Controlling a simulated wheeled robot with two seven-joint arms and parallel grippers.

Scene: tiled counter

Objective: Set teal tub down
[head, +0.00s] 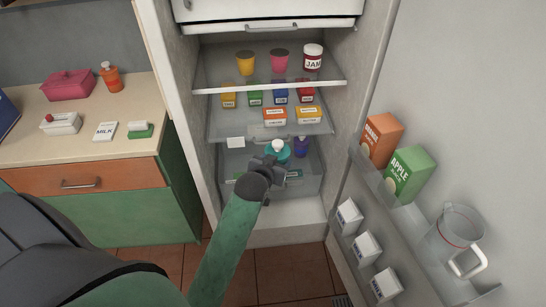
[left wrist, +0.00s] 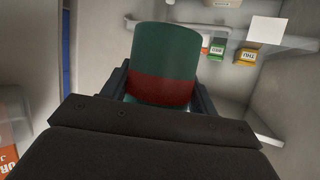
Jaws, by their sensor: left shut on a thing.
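The teal tub (head: 278,149) has a white top in the head view and is at the lower part of the open fridge. In the left wrist view the tub (left wrist: 167,60) fills the space between the fingers; it is dark teal with a dark red band. My left gripper (head: 272,163) is shut on the tub, reaching into the fridge from the front. The gripper hides the tub's lower part in the head view, so I cannot tell whether its base touches anything. My right gripper is not in view.
Small boxes (head: 275,117) sit on the shelf above. A clear bin (head: 312,183) is at the fridge bottom. The open door (head: 398,235) on the right holds cartons and a jug. A counter (head: 30,145) stands left.

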